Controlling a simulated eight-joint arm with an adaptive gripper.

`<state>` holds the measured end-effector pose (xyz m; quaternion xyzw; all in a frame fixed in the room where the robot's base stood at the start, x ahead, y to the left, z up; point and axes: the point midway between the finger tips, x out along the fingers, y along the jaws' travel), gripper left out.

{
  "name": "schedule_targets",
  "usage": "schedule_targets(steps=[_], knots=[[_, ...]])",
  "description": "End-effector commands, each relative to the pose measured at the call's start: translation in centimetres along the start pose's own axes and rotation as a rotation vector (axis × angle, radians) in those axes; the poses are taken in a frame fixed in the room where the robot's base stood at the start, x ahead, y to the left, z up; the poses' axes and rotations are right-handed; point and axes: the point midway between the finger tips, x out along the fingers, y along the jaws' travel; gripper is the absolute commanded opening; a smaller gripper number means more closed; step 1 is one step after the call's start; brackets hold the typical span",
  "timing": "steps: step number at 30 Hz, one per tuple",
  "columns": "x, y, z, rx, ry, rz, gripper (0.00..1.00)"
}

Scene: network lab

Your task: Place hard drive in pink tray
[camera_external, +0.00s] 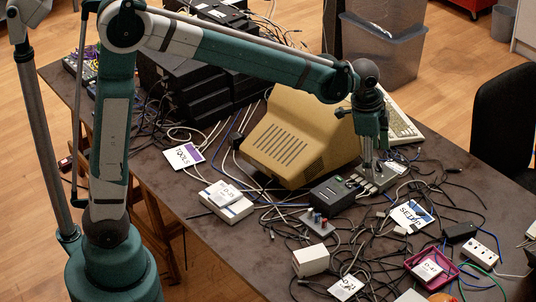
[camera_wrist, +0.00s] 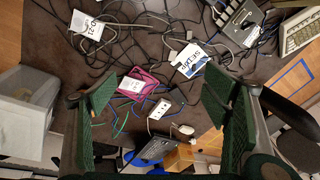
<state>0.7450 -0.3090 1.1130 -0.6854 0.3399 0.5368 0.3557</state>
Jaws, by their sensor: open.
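The pink tray (camera_external: 408,262) lies at the front right of the table with a white labelled piece (camera_external: 428,268) in it. The tray (camera_wrist: 152,75) also shows near the middle of the wrist view. My gripper (camera_external: 373,170) points down over a small grey box with ports (camera_external: 378,180); any contact is unclear. In the wrist view my gripper (camera_wrist: 158,90) has its two green fingers wide apart, with nothing held between them. I cannot tell surely which piece is the hard drive; a flat white box with a label (camera_external: 228,206) lies left of the middle.
Loose cables tangle over much of the table. A beige monitor (camera_external: 290,140) stands close behind my gripper. A black box (camera_external: 333,195), a SETUP card (camera_external: 412,216) and a white power strip (camera_external: 481,250) lie around it. A black chair (camera_external: 505,120) stands at the right.

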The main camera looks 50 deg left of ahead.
Motion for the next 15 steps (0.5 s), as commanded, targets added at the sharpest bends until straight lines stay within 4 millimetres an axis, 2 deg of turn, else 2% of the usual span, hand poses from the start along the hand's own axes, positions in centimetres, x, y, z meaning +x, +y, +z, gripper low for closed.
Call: schedule_targets(steps=[1, 15], knots=[[-0.8, -0.2, 1.3, -0.025, 0.006, -0.008, 0.75], [-6.6, -0.3, 11.6, -0.256, 0.073, -0.077, 0.75]])
